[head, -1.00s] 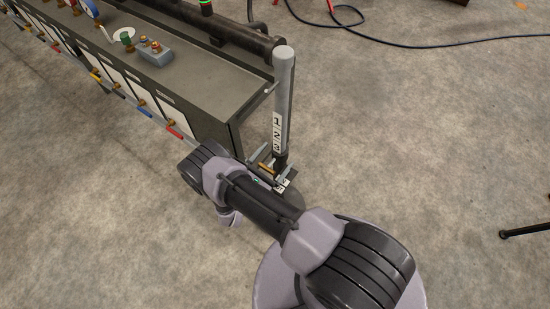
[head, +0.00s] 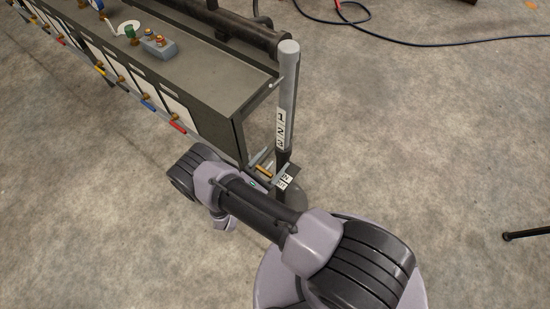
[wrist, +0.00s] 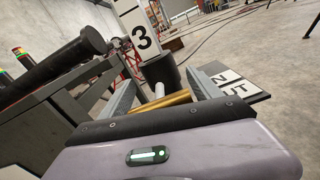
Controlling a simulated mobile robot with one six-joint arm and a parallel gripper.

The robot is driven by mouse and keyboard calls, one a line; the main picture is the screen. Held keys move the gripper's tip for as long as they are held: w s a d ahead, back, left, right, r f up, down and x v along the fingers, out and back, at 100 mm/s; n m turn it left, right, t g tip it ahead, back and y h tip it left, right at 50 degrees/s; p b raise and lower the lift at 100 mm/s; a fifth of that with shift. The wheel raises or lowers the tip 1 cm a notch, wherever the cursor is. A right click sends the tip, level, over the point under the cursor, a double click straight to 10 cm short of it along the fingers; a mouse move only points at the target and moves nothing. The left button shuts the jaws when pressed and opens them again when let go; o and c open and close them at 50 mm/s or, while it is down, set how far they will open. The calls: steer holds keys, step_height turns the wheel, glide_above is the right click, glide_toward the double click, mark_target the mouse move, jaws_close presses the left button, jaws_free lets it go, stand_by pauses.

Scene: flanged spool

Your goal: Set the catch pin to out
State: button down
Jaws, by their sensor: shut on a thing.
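The catch pin shows as a brass-coloured bar (head: 264,172) low beside a grey post (head: 287,100). A dark plate with white letter labels (wrist: 232,85) is to the right of the fingers.
A long grey bench (head: 205,85) with coloured valve handles stands left of the post. A dark pipe (head: 235,32) runs along its back. The post carries labels 1, 2 and 3. Concrete floor to the right is open, with a cable (head: 400,43) further back.

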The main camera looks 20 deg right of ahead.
steer(key=shift+c, duration=0.8)
jaws_free()
steer(key=shift+s+a, duration=0.1)
steer(key=p+v, duration=0.2)
steer(key=v, duration=1.5)
steer(key=shift+s+a, duration=0.15)
